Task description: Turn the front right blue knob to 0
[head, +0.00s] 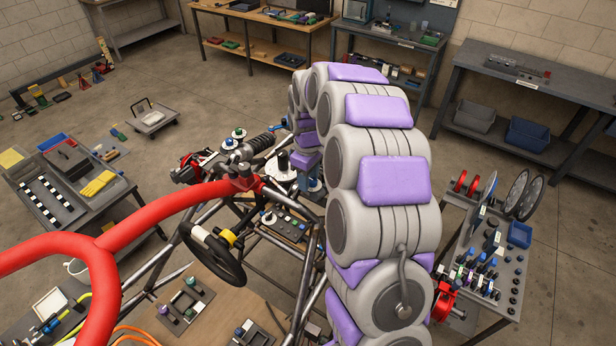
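The tube chassis (215,212) stands in the middle of the head view. Small knobs on white discs sit on it. One with a dark blue-green top (238,133) is by the black coil spring at the far side, and another small knob (268,217) is nearer, right of the steering wheel. I cannot tell which is the front right blue knob or read its setting. My grey and purple arm arches up and away, then down toward the chassis. My gripper (309,167) is partly hidden behind the large arm segments. Its fingers and any contact cannot be made out.
A red tube (105,240) crosses the left foreground. The black steering wheel (215,255) stands in the frame. A parts table (495,290) is at right, a tool cart (70,195) at left, workbenches (262,28) behind.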

